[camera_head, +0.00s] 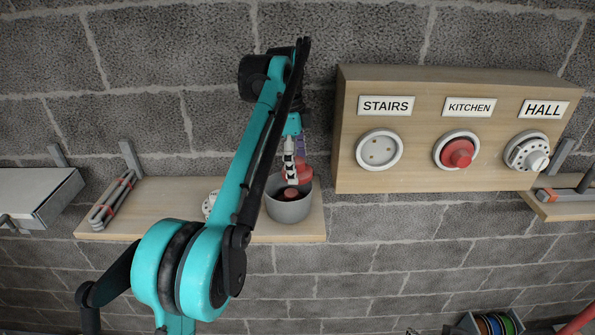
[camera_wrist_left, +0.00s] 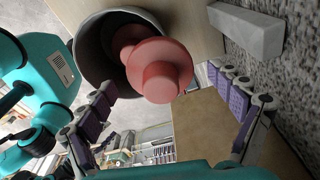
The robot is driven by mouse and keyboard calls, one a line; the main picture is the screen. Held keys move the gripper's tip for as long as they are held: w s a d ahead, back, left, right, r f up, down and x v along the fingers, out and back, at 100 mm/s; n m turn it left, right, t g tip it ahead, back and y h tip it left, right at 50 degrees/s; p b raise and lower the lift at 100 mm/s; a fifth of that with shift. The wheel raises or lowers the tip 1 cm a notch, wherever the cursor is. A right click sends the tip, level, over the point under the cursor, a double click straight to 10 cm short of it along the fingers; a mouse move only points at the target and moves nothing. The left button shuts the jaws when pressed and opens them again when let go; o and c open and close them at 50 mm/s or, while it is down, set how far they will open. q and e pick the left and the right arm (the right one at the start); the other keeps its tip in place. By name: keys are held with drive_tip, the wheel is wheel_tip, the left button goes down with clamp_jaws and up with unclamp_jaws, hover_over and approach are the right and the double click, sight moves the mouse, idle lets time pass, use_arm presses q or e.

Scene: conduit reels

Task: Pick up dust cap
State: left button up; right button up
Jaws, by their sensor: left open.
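A red dust cap (camera_wrist_left: 160,72), a flanged disc with a round knob, sits at the mouth of a grey pot (camera_wrist_left: 92,48) in the left wrist view. A second red piece (camera_wrist_left: 124,38) shows behind it, deeper in the pot. In the head view the grey pot (camera_head: 289,210) stands on the wooden shelf, with red caps (camera_head: 302,173) at its top, partly hidden by my gripper. My left gripper (camera_head: 291,163) is over the pot, open. In the wrist view its purple-padded fingers (camera_wrist_left: 168,88) are spread either side of the front cap. My right gripper is not in view.
A wooden panel (camera_head: 400,182) at right carries STAIRS, KITCHEN and HALL sockets; a red cap (camera_head: 459,153) is in the KITCHEN one. A white fitting (camera_head: 208,204) is partly behind my arm. A grey bundle with red bands (camera_head: 112,200) lies at the shelf's left.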

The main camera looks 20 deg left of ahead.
sight(299, 160)
use_arm(q)
drive_tip(key=shift+c, duration=0.4)
drive_tip(key=c, duration=0.9)
drive_tip(key=shift+c, duration=0.2)
drive_tip(key=shift+r, duration=0.15)
drive_tip(key=shift+s+a+r+b, duration=0.1)
drive_tip(key=shift+s+r+b, duration=0.05)
drive_tip(key=shift+b, duration=0.15)
wheel_tip(299, 160, up, 7)
drive_tip(key=shift+f+p, duration=0.2)
drive_tip(key=shift+p, duration=0.65)
drive_tip(key=s+a+b, duration=0.3)
drive_tip(key=s, duration=0.6)
drive_tip(key=s+a+b, duration=0.3)
drive_tip(key=s+b, duration=0.1)
drive_tip(key=s, duration=0.5)
drive_tip(key=shift+s+a+b, duration=0.2)
drive_tip(key=shift+a+b, duration=0.1)
drive_tip(key=shift+a, duration=0.05)
